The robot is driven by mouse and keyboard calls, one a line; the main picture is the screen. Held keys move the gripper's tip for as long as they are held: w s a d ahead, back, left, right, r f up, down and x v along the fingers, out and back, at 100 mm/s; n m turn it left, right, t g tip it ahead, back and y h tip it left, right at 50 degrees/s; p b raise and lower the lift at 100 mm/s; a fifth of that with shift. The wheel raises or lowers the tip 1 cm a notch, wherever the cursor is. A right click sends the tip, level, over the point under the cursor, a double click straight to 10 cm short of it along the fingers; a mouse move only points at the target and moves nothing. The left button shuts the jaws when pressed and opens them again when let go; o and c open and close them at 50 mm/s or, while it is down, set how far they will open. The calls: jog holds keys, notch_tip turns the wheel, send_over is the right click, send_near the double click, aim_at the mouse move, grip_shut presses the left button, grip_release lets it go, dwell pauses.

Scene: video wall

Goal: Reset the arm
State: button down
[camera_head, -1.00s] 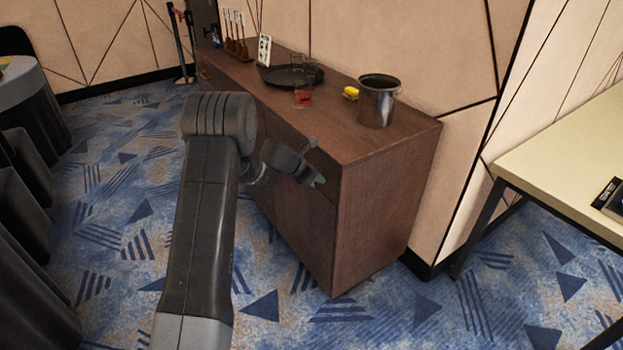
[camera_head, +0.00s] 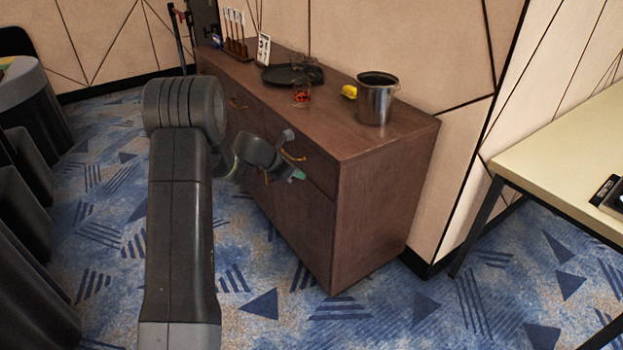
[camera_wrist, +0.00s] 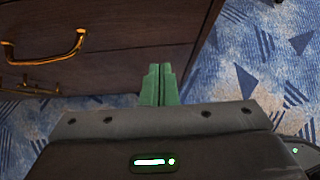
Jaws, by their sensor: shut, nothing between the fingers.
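My gripper (camera_head: 292,172) is in front of the drawers of the dark wooden cabinet (camera_head: 372,200), left of its near corner in the head view. In the wrist view, the green fingertips (camera_wrist: 160,84) of my gripper are together with nothing between them. The cabinet's drawer front (camera_wrist: 110,25) and a brass handle (camera_wrist: 45,50) show beyond them at upper left. I cannot tell the exact gap between fingers and cabinet. My arm rises from the bottom of the head view and hides part of the cabinet's left side.
On the cabinet top are a metal bucket (camera_head: 376,102), a yellow item (camera_head: 349,91), a glass with red contents (camera_head: 301,95), a black tray (camera_head: 280,76) and a number card (camera_head: 263,49). A pale table (camera_head: 570,150) stands right. Dark draped furniture (camera_head: 25,150) is left. Patterned carpet lies open between.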

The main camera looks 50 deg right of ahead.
jog(key=v, duration=0.5)
jog(key=shift+w+a+r, duration=0.1)
jog(key=shift+a, duration=0.1)
send_near(323, 179)
jog(key=x, duration=0.5)
jog(key=shift+a+p, duration=0.25)
jog(key=shift+p, duration=0.05)
jog(key=shift+d+f, duration=0.2)
jog(key=shift+d, duration=0.35)
